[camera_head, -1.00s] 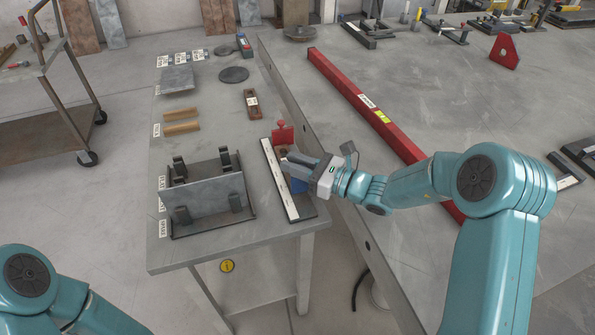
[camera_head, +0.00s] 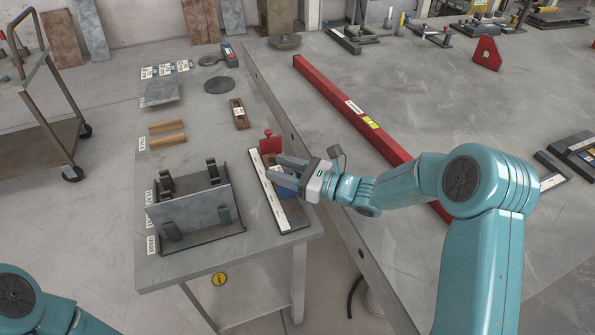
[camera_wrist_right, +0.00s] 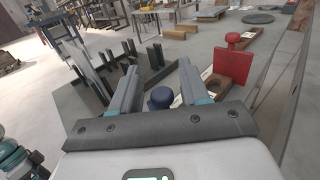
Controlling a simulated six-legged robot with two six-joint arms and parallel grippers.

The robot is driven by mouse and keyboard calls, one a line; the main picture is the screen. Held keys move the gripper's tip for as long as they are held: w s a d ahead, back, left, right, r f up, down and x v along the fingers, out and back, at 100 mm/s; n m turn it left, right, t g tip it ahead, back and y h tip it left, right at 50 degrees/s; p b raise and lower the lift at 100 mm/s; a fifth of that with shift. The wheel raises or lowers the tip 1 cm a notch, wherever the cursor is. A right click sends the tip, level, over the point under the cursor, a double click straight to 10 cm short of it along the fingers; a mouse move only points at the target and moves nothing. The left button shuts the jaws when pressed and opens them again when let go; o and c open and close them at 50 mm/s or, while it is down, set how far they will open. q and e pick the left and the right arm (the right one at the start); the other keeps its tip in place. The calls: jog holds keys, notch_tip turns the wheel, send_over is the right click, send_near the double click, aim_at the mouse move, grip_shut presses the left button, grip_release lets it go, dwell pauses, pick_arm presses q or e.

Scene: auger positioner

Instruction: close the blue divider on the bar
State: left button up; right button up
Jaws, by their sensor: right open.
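The bar (camera_head: 277,196) is a long dark base with a white scale strip, lying along the right side of the grey bench. A red divider (camera_head: 270,144) with a round knob stands at its far end; it also shows in the wrist view (camera_wrist_right: 232,66). The blue divider (camera_head: 284,185) is mostly hidden under my right gripper; its round blue knob (camera_wrist_right: 160,97) shows between the fingers in the wrist view. My right gripper (camera_head: 277,168) is open over the bar, fingers spread either side of the knob; contact cannot be told. My left gripper is out of view.
A metal fixture with upright plates (camera_head: 195,210) stands on the bench left of the bar. A brown block (camera_head: 239,114) lies beyond it. A long red beam (camera_head: 350,108) lies on the larger table to the right. The bench between bar and fixture is narrow.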

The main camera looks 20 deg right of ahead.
jog(key=v, duration=1.6)
jog(key=shift+s, duration=0.1)
